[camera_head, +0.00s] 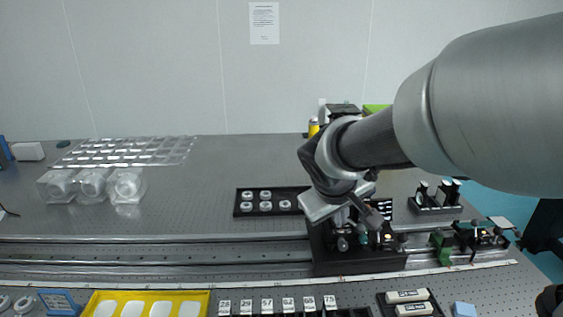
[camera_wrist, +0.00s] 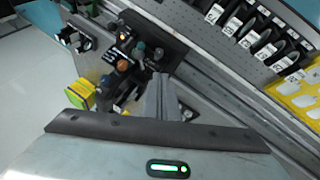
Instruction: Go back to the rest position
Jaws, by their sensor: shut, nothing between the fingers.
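Small knobs and mounts of the assembly (camera_wrist: 127,66) lie close around the fingertips. I cannot tell whether the fingers touch any of them. Part of the assembly is hidden behind my wrist.
A black tray with white round parts (camera_head: 266,210) lies left of my gripper. Clear containers (camera_head: 92,185) stand at the left. Small optics mounts (camera_head: 436,209) stand at the right. A yellow tray (camera_head: 205,296) and labelled slots (camera_head: 267,306) line the front. The middle-left table is clear.

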